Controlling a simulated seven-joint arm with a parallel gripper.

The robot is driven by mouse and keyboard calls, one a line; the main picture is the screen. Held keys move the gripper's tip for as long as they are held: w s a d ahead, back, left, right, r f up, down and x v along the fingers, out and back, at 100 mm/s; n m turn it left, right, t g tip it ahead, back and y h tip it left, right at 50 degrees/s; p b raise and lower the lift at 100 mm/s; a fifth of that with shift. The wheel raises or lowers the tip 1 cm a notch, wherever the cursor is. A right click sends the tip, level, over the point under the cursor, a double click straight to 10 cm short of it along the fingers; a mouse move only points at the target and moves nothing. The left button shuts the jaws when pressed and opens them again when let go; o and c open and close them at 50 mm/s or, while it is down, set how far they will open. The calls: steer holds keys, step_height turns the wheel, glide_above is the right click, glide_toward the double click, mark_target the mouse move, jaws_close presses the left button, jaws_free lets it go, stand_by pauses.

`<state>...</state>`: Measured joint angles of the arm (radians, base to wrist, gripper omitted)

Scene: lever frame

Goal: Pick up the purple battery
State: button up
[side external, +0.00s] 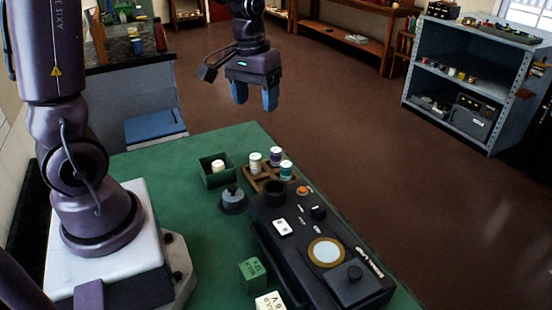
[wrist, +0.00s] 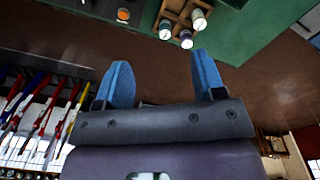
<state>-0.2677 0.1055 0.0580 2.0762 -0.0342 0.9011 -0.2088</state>
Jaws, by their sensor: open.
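The purple battery (side external: 276,155) has a white top and stands in a wooden rack (side external: 250,184) on the green table. In the wrist view it shows near the top (wrist: 186,38), beside a teal battery (wrist: 165,29) and an olive-banded battery (wrist: 199,19). The same teal battery (side external: 286,170) and olive-banded battery (side external: 255,163) flank it in the side view. My gripper (side external: 255,99) has two blue fingers, spread apart with nothing between them. It hangs well above and apart from the rack. Its fingers also show in the wrist view (wrist: 162,75).
A green box (side external: 217,180) holding a white-topped item stands left of the rack. A grey knobbed object (side external: 233,203) sits nearby. A black device panel (side external: 325,250) runs along the table's right side. Green (side external: 252,272) and white (side external: 270,301) blocks lie in front.

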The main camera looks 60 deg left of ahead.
mark_target(276, 150)
steer(key=w+a+f+n, duration=1)
steer(key=a, duration=0.2)
steer(key=shift+n+g, duration=0.3)
steer(key=shift+g, duration=0.1)
steer(key=f, duration=1.3)
steer(key=shift+d, duration=0.3)
steer(key=shift+c, duration=0.2)
steer(key=c, duration=1)
